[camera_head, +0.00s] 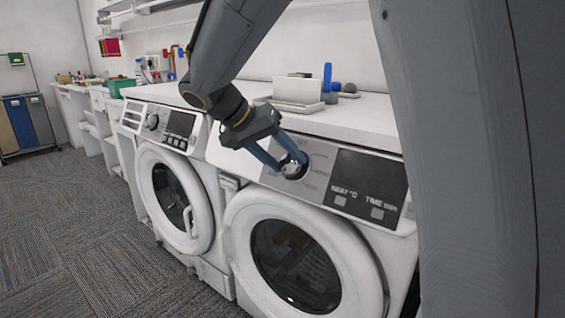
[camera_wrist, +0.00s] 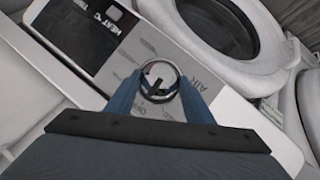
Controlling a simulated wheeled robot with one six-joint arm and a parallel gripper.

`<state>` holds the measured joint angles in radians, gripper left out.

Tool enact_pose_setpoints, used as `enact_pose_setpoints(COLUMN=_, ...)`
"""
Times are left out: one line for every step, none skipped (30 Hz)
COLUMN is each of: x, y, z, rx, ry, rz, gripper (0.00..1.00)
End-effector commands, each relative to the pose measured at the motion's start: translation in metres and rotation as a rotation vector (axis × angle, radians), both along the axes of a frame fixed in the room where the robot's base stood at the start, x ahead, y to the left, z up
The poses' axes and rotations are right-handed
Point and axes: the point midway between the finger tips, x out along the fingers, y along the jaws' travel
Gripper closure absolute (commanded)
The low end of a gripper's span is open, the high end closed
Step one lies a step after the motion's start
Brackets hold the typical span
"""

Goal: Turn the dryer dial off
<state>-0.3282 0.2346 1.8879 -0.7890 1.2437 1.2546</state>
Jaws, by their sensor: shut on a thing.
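The dryer (camera_head: 235,160) is the nearer white machine, with a dark display panel marked HEAT °C and TIME. Its round silver dial (camera_head: 294,166) sits on the grey part of the front panel, left of the display. My gripper (camera_head: 288,160) is shut on the dial, one blue finger on each side of it. In the wrist view the dial (camera_wrist: 160,76) shows between the two fingers (camera_wrist: 157,95), with a dark pointer mark on its face. The printed labels around it include AIR and OFF, partly hidden by the fingers.
A second white machine (camera_head: 150,122) with its own dial and a round door stands to the left. Grey carpet (camera_head: 60,240) in front is clear.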

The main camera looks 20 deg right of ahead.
Motion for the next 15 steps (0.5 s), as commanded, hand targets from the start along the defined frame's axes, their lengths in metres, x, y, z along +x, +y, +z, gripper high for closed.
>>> enact_pose_setpoints(x=-0.0021, y=-0.0008, z=-0.0023, rx=0.009, ry=-0.007, rz=-0.011, gripper=0.75)
enact_pose_setpoints(x=-0.0022, y=-0.0008, z=-0.0024, rx=0.013, ry=-0.012, rz=-0.015, gripper=0.75)
enact_pose_setpoints(x=-0.0023, y=-0.0009, z=-0.0024, rx=0.018, ry=-0.020, rz=-0.020, gripper=0.75)
enact_pose_setpoints(x=-0.0023, y=-0.0009, z=-0.0024, rx=0.022, ry=-0.023, rz=-0.022, gripper=0.75)
enact_pose_setpoints(x=-0.0023, y=-0.0009, z=-0.0024, rx=0.025, ry=-0.028, rz=-0.025, gripper=0.75)
enact_pose_setpoints(x=-0.0024, y=-0.0009, z=-0.0023, rx=0.028, ry=-0.033, rz=-0.028, gripper=0.75)
enact_pose_setpoints(x=-0.0024, y=-0.0009, z=-0.0023, rx=0.031, ry=-0.035, rz=-0.030, gripper=0.75)
enact_pose_setpoints(x=-0.0025, y=-0.0009, z=-0.0024, rx=0.032, ry=-0.037, rz=-0.031, gripper=0.75)
enact_pose_setpoints(x=-0.0025, y=-0.0010, z=-0.0023, rx=0.033, ry=-0.039, rz=-0.033, gripper=0.75)
enact_pose_setpoints(x=-0.0025, y=-0.0009, z=-0.0022, rx=0.034, ry=-0.040, rz=-0.033, gripper=0.75)
enact_pose_setpoints(x=-0.0025, y=-0.0010, z=-0.0022, rx=0.034, ry=-0.041, rz=-0.034, gripper=0.75)
enact_pose_setpoints(x=-0.0025, y=-0.0010, z=-0.0022, rx=0.035, ry=-0.042, rz=-0.034, gripper=0.75)
enact_pose_setpoints(x=-0.0026, y=-0.0011, z=-0.0021, rx=0.035, ry=-0.042, rz=-0.034, gripper=0.75)
enact_pose_setpoints(x=-0.0026, y=-0.0011, z=-0.0021, rx=0.035, ry=-0.042, rz=-0.034, gripper=0.75)
enact_pose_setpoints(x=-0.0026, y=-0.0011, z=-0.0021, rx=0.035, ry=-0.042, rz=-0.034, gripper=0.75)
